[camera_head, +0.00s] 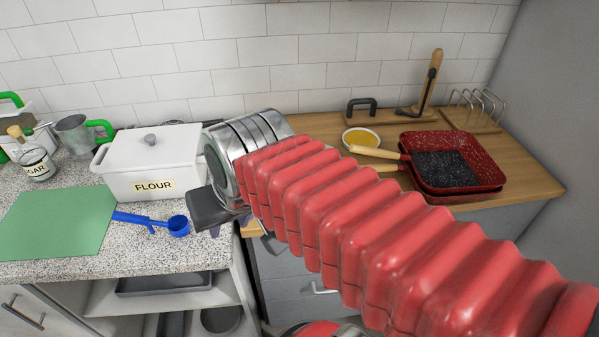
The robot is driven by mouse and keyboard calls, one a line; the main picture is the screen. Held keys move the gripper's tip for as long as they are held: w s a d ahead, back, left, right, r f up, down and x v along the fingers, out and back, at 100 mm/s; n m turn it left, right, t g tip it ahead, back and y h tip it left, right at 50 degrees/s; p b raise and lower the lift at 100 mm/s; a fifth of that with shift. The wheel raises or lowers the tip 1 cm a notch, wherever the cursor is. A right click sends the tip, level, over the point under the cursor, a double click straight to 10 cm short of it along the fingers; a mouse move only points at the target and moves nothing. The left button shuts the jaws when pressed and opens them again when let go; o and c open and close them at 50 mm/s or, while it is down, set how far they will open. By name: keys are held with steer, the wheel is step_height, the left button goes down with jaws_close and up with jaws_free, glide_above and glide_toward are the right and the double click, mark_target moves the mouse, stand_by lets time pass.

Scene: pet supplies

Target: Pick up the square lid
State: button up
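A white lid with a grey knob (151,140) sits on a white box (130,184) labelled FLOUR at the back of the speckled counter. It is the squarest lid I can make out. My red ribbed arm reaches in from the lower right and covers the middle of the view. My gripper (212,210) is a dark shape at the arm's end, just right of the box's lower right side. Its fingers are mostly hidden, so I cannot tell whether it is open or shut, or whether it touches the box.
A green board (58,222) and blue measuring spoon (150,221) lie in front of the box. A sugar jar (38,164) and metal jug (76,138) stand left. Red square pans (455,160), a yellow-filled bowl (361,139) and a toast rack (480,108) are on the wooden counter.

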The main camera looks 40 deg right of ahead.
steer(key=w+d+r+m+g, duration=0.15)
steer(key=w+d+m, duration=0.25)
steer(key=d+m, duration=0.4)
steer(key=w+d+r+m, duration=0.2)
steer(key=w+d+m, duration=0.3)
steer(key=d+m, duration=0.2)
steer(key=d+m+y, duration=0.2)
steer(key=d+m, duration=1)
steer(key=d, duration=0.6)
steer(key=shift+w+f, duration=0.25)
steer(key=shift+w, duration=0.2)
steer(key=x, duration=0.8)
steer(key=shift+w+a+f, duration=0.15)
steer(key=shift+f, duration=0.05)
steer(key=shift+x, duration=2.65)
